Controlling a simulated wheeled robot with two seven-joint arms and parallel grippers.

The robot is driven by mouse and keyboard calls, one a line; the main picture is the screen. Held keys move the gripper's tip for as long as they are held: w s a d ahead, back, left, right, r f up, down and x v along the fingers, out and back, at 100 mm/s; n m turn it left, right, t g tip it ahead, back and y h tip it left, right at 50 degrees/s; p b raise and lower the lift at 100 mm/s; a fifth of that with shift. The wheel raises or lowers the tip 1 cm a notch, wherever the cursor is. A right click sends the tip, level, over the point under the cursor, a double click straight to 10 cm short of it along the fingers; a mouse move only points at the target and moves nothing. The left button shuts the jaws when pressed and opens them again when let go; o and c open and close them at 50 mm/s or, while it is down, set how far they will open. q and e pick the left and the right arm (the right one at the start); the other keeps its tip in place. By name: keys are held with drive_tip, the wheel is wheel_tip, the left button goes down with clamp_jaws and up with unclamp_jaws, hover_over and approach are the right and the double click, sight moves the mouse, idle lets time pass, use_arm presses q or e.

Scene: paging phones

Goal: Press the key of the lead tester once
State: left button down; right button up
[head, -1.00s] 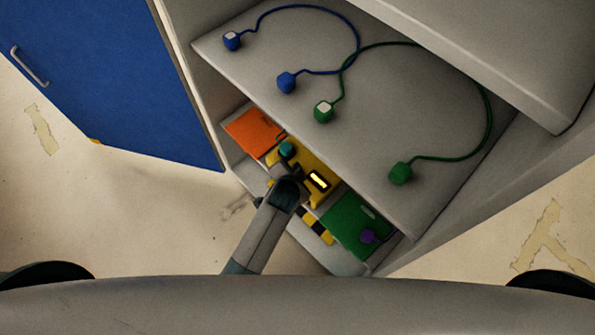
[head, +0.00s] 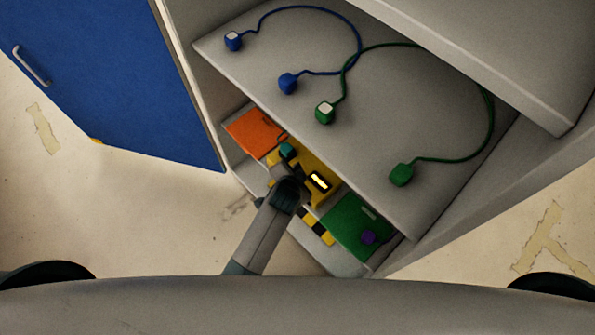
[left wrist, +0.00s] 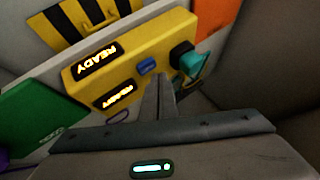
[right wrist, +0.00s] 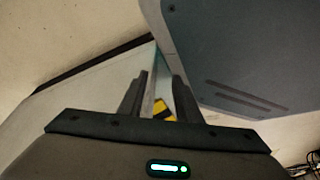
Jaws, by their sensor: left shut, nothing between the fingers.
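The lead tester is a yellow box (head: 306,166) on the lower shelf, partly hidden by my left arm in the head view. In the left wrist view the tester (left wrist: 122,72) shows two lit displays reading READY, a small blue key (left wrist: 148,66) and a teal plug (left wrist: 191,64) at a black socket. My left gripper (left wrist: 160,78) is shut and empty, its fingertips in front of the tester, just below the blue key in the picture. I cannot tell whether they touch it. My right gripper (right wrist: 158,78) is open and empty, away from the tester.
An orange panel (head: 252,132) and a green panel (head: 352,228) flank the tester. A purple plug (head: 368,237) is at the green panel. The shelf above (head: 430,110) carries blue and green cords with plugs. A blue door (head: 110,80) stands open at left.

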drive_tip(key=shift+s+f, duration=0.1)
drive_tip(key=shift+s, duration=0.7)
drive_tip(key=shift+w, duration=0.1)
use_arm(q)
drive_tip(key=shift+f, duration=0.25)
use_arm(e)
drive_tip(key=shift+w, duration=0.9)
use_arm(q)
drive_tip(key=shift+f, duration=0.15)
use_arm(e)
drive_tip(key=shift+s, duration=0.15)
drive_tip(key=shift+s, duration=0.8)
use_arm(q)
drive_tip(key=shift+f, duration=0.1)
use_arm(e)
drive_tip(key=shift+w, duration=0.15)
